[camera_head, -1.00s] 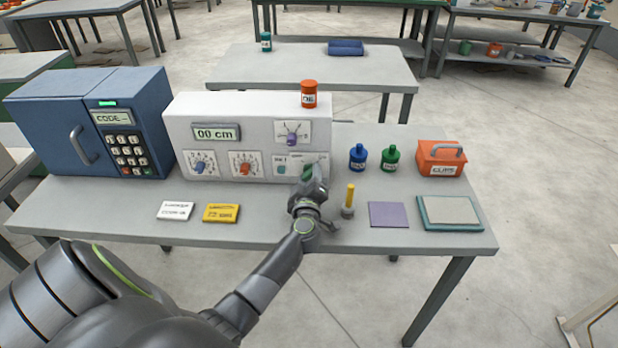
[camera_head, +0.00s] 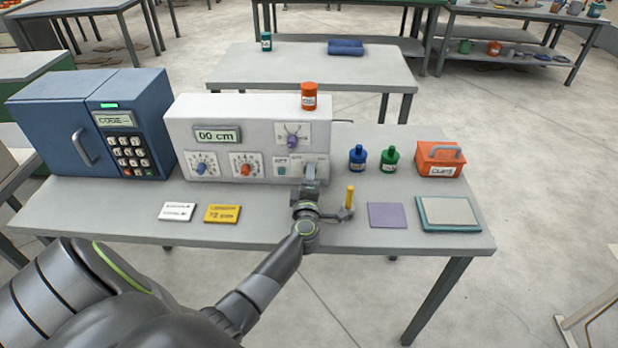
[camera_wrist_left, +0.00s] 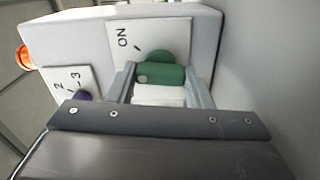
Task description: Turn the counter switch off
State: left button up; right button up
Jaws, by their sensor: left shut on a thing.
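The winder is a white box (camera_head: 245,105) on the table, with a "00 cm" display (camera_head: 216,135) and several dials on its front. The counter switch is a green knob (camera_wrist_left: 165,72) on a white plate marked "ON" (camera_wrist_left: 124,40) in the left wrist view. In the head view my gripper hides the knob, at the box's lower right. My left gripper (camera_head: 312,172) is at that plate; in the left wrist view its fingers (camera_wrist_left: 160,80) are shut on the green knob, one on each side. My right gripper is not in view.
Blue bottle (camera_head: 357,158), green bottle (camera_head: 390,158) and orange box (camera_head: 440,159) stand right of the winder. A yellow peg (camera_head: 350,195) stands close to my left wrist. A blue keypad cabinet (camera_head: 85,125) is at left. An orange jar (camera_head: 309,96) sits on the winder.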

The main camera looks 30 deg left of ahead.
pick_arm(q)
jog(key=n, duration=0.4)
jog(key=shift+f+n, duration=0.15)
jog(key=shift+n, duration=0.15)
jog(key=n+b, duration=0.1)
jog(key=n, duration=0.3)
jog(key=shift+n, duration=0.3)
jog(key=o, duration=1)
jog(key=b+v, duration=0.1)
jog(key=v, duration=1.5)
jog(key=shift+s+d+f+b, duration=0.1)
jog(key=shift+d+b, duration=0.1)
jog(key=shift+b, duration=0.2)
jog(key=shift+s+d, duration=0.3)
jog(key=shift+s, duration=0.25)
